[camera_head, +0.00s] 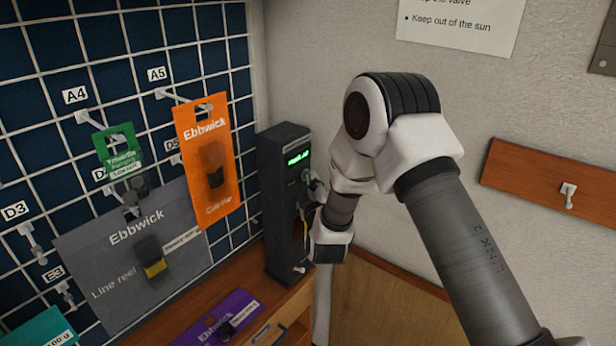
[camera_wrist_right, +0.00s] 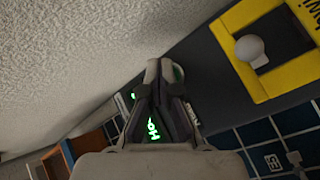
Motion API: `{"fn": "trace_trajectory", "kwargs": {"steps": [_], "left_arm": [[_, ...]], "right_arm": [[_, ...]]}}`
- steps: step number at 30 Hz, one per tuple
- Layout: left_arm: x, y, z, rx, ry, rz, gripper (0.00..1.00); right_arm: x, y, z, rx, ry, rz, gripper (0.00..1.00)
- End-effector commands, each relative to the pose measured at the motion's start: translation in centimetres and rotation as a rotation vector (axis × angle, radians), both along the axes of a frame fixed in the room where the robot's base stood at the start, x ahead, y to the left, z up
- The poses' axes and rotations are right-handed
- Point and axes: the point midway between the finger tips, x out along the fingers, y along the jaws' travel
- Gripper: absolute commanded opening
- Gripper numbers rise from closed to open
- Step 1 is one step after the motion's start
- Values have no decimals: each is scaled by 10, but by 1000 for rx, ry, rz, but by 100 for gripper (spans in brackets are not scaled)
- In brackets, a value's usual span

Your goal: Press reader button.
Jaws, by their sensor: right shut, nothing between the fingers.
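The reader (camera_head: 283,205) is a tall dark box beside the pegboard, with a lit green display (camera_head: 298,158). My right gripper (camera_head: 312,186) is at the front of the reader, partly hidden by my own arm. In the right wrist view the gripper (camera_wrist_right: 163,68) is shut and empty. Green display text (camera_wrist_right: 153,128) shows between the fingers, partly covered. My left gripper is not in view.
A yellow frame (camera_wrist_right: 268,93) with a pale round knob (camera_wrist_right: 250,48) is on the reader, near the fingers. An orange Ebbwick packet (camera_head: 222,140) hangs left of the reader. A purple packet (camera_head: 240,308) lies on the wooden shelf below.

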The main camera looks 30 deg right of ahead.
Motion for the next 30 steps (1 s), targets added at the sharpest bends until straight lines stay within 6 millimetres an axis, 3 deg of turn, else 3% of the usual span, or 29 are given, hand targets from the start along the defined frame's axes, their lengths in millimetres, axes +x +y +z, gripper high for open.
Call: {"fn": "trace_trajectory", "kwargs": {"steps": [30], "left_arm": [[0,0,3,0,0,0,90]], "right_arm": [[-26,-12,0,1,2,-2,0]]}}
